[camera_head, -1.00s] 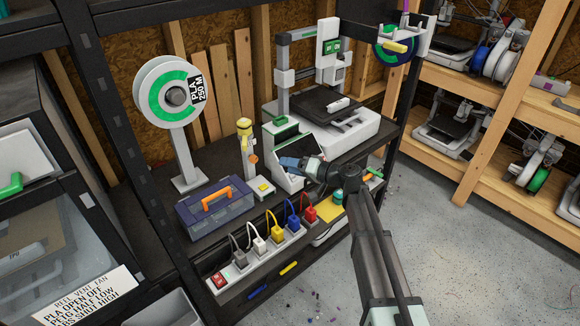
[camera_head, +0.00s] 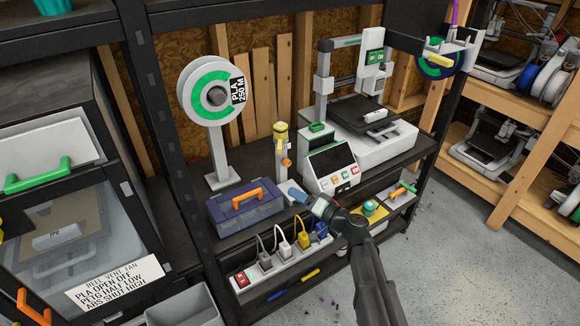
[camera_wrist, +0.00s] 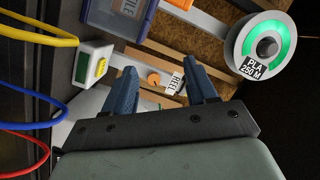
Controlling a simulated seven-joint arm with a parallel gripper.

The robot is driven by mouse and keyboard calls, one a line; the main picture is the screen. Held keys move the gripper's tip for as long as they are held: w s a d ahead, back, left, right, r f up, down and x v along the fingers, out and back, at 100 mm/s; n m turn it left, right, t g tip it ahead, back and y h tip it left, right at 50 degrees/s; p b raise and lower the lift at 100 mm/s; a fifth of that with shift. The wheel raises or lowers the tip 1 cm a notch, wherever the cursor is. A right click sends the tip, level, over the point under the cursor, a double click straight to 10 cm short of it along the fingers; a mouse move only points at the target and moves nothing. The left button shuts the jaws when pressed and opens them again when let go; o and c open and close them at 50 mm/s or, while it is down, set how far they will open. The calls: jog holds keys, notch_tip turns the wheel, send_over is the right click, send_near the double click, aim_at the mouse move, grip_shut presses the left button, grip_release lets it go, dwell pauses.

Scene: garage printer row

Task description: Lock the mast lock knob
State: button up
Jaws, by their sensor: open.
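The mast lock knob is a small orange knob (camera_head: 286,162) on the side of a short grey mast (camera_head: 282,148) with a yellow top, at the middle of the shelf. In the wrist view the orange knob (camera_wrist: 153,79) shows in the gap between my fingers, beyond them and untouched. My gripper (camera_head: 296,194) is just below and right of the knob in the head view, pointing toward the mast's base. In the wrist view my gripper (camera_wrist: 162,72) has its two blue fingers apart with nothing between them.
A blue toolbox (camera_head: 247,205) stands left of the mast and a filament reel (camera_head: 213,97) behind it. A printer control panel (camera_head: 332,170) is close on the right. A power strip (camera_head: 282,259) with plugs and looping cables runs along the front, and cables (camera_wrist: 32,98) show in the wrist view.

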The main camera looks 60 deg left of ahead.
jog(key=n+t+y, duration=0.1)
jog(key=n+t, duration=0.4)
jog(key=n, duration=0.1)
send_near(288, 164)
jog(key=a, duration=0.9)
jog(key=shift+w+f, duration=0.1)
jog(key=shift+f, duration=0.1)
jog(key=c, duration=1.1)
